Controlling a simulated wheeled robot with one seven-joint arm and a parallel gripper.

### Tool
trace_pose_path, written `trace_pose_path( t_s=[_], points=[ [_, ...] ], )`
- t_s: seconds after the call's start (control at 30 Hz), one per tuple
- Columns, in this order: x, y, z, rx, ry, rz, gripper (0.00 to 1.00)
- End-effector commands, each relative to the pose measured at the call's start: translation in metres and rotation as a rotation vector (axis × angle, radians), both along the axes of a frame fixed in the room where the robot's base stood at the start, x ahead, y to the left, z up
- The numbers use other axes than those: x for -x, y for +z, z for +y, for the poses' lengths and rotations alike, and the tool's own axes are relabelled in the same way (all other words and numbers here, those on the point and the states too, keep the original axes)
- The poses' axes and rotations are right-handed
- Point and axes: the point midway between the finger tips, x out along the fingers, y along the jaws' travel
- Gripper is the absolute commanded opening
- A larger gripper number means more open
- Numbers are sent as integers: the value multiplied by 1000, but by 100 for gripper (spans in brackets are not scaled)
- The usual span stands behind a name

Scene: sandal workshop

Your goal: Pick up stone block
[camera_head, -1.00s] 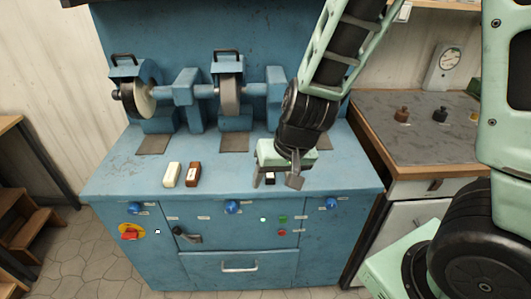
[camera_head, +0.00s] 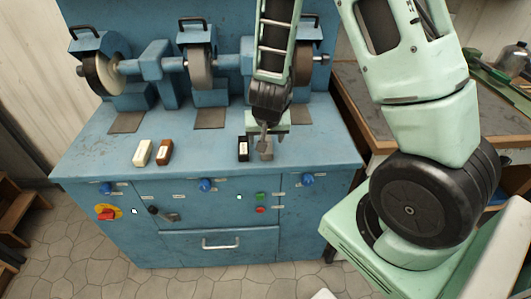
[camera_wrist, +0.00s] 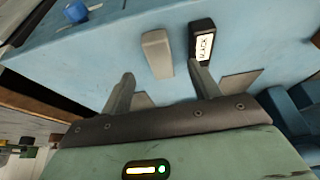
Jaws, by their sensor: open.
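The stone block, a small grey block (camera_head: 267,153), sits on the blue bench top just below my gripper (camera_head: 269,137), which partly covers it. In the wrist view the grey block (camera_wrist: 157,54) lies ahead of the gap between the fingertips of my gripper (camera_wrist: 162,73). The fingers are apart with nothing between them. A black labelled block (camera_head: 243,149) stands just left of the grey block. In the wrist view the black block (camera_wrist: 201,41) is beyond the right fingertip, close to the grey block.
A white block (camera_head: 142,153) and a brown block (camera_head: 164,152) stand farther left on the blue bench (camera_head: 205,151). Grinding wheels (camera_head: 199,68) line its back. Knobs and buttons are on its front. A brown-edged worktable (camera_head: 350,90) is at the right. The bench between brown and black blocks is clear.

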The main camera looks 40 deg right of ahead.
Motion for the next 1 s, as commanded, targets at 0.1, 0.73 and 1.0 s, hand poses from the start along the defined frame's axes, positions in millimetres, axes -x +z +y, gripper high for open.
trace_pose_path(
  t_s=[0.1, 0.73, 1.0],
  points=[
    [-4, -14, -3, -1, -1, 2, 62],
    [-22, -65, -17, -2, 1, 1, 62],
    [-22, -65, -18, -1, 1, 1, 48]
  ],
)
